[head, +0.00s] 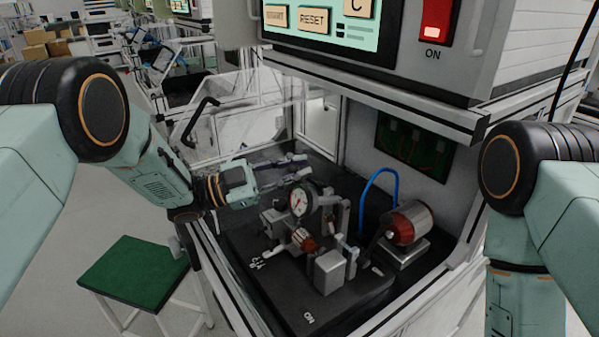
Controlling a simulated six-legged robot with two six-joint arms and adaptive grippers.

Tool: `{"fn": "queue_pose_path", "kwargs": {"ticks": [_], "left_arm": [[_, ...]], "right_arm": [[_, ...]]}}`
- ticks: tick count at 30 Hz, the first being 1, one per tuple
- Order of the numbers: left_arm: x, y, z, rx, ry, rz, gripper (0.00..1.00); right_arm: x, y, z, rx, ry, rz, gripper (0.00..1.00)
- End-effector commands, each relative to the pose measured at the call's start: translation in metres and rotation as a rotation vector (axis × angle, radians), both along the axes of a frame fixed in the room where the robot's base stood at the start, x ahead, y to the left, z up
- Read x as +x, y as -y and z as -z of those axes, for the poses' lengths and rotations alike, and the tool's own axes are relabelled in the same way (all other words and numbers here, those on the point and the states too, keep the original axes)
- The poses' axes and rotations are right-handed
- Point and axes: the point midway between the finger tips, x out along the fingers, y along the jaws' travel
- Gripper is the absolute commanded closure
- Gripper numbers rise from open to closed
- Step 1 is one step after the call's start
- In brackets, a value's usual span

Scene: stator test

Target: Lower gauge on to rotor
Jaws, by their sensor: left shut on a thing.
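The gauge (299,201) has a round white dial with a red mark and stands on a grey metal fixture on the black bench plate. A red and copper rotor (304,240) lies in the fixture just below the dial. Whether the gauge's tip touches the rotor is too small to tell. My left gripper (284,179) reaches in from the left, its fingers at the upper left of the dial. It is shut at the gauge; the exact grip point is unclear. My right arm comes down at the right edge, and its gripper is out of view.
A larger red and silver motor (408,224) stands on a block at the right, with a blue hose (379,180) behind. A clear raised guard (235,115) is behind my left gripper. A control panel (330,25) overhangs the bench. A green stool (135,270) stands at lower left.

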Motion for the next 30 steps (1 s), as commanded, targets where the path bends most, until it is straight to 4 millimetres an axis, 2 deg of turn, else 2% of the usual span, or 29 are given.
{"fn": "queue_pose_path", "kwargs": {"ticks": [15, 30], "left_arm": [[-0.006, -0.014, 0.024, 0.0, -0.005, -0.01, 1.0], [-0.009, -0.018, 0.028, 0.001, -0.005, -0.01, 1.0]], "right_arm": [[0.0, 0.0, 0.015, 0.0, 0.0, 0.0, 0.6], [0.0, 0.0, 0.017, 0.0, 0.0, 0.0, 0.6]]}}
